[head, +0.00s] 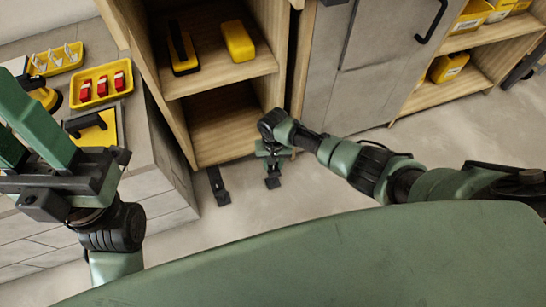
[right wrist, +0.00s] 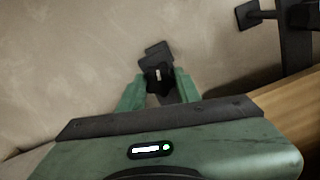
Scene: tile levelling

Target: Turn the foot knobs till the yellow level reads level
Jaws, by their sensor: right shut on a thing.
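My right gripper (head: 272,148) is low in front of the wooden shelf unit (head: 277,95). In the right wrist view its two green fingers (right wrist: 158,88) are shut on a black foot knob (right wrist: 158,78), one finger on each side. The foot's dark pad (right wrist: 155,53) shows beyond the knob; in the head view it lies on the floor (head: 272,183). A second black foot (head: 221,193) stands to the left, free of any gripper. A yellow and black piece (head: 182,50) lies on the upper shelf; I cannot tell whether it is the level or read it. My left gripper (head: 18,125) is open and empty at the left edge.
A tiled counter (head: 150,150) stands at the left with yellow trays (head: 100,84) and a yellow pad with black handle (head: 95,128). A yellow block (head: 237,41) sits on the upper shelf. A grey cabinet (head: 370,70) is at the right.

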